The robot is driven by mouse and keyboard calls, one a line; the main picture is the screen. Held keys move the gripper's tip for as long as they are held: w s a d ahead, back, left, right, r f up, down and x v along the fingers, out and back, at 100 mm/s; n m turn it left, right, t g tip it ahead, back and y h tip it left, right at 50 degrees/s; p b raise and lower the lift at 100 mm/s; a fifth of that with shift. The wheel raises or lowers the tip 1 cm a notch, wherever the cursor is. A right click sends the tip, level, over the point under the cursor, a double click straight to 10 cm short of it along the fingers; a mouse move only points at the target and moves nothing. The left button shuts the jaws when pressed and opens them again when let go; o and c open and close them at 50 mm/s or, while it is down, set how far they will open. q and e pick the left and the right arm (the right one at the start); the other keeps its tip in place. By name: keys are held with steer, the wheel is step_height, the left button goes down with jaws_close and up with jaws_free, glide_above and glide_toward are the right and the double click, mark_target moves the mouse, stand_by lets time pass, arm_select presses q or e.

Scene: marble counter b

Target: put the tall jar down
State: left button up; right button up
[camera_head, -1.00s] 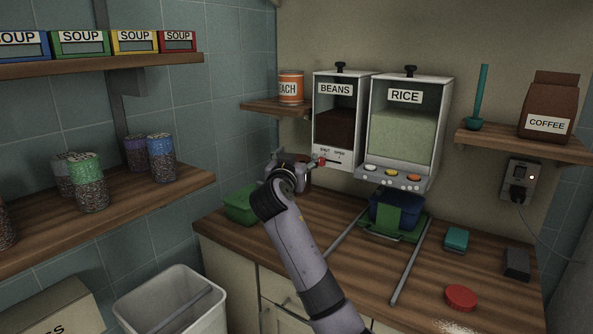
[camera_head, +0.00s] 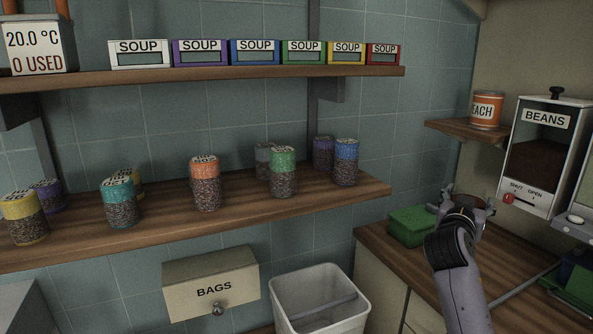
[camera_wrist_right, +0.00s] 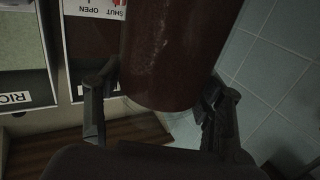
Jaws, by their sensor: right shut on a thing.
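My right gripper (camera_head: 460,212) is over the wooden counter, between a green box and the beans dispenser. It is shut on the tall jar, a dark red-brown cylinder that is mostly hidden behind the gripper in the head view (camera_head: 470,201). In the right wrist view the jar (camera_wrist_right: 175,50) fills the upper middle, between the two fingers (camera_wrist_right: 160,112). Whether the jar's base touches the counter cannot be told. My left gripper is not in view.
The green box (camera_head: 412,226) sits close left of the gripper. The beans dispenser (camera_head: 541,158) with a red lever is close right. A small shelf (camera_head: 455,131) with an orange can (camera_head: 486,110) is above. Several lidded jars stand on the long shelf (camera_head: 75,239) at left.

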steer(key=s+a+f+n+t+y+p, duration=0.1)
steer(key=s+a+f+n+t+y, duration=0.4)
steer(key=s+a+f, duration=0.6)
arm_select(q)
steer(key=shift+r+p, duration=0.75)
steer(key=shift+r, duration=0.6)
arm_select(e)
steer(key=s+a+f+n+y, duration=0.1)
steer(key=s+a+f+y, duration=0.2)
steer(key=s, duration=0.7)
steer(key=s+a+f+n+g+y, duration=0.1)
steer(key=s+a+f+y, duration=0.2)
steer(key=s, duration=0.7)
steer(key=shift+s+a+f+n, duration=0.35)
steer(key=shift+a+f, duration=0.6)
steer(key=shift+a, duration=0.85)
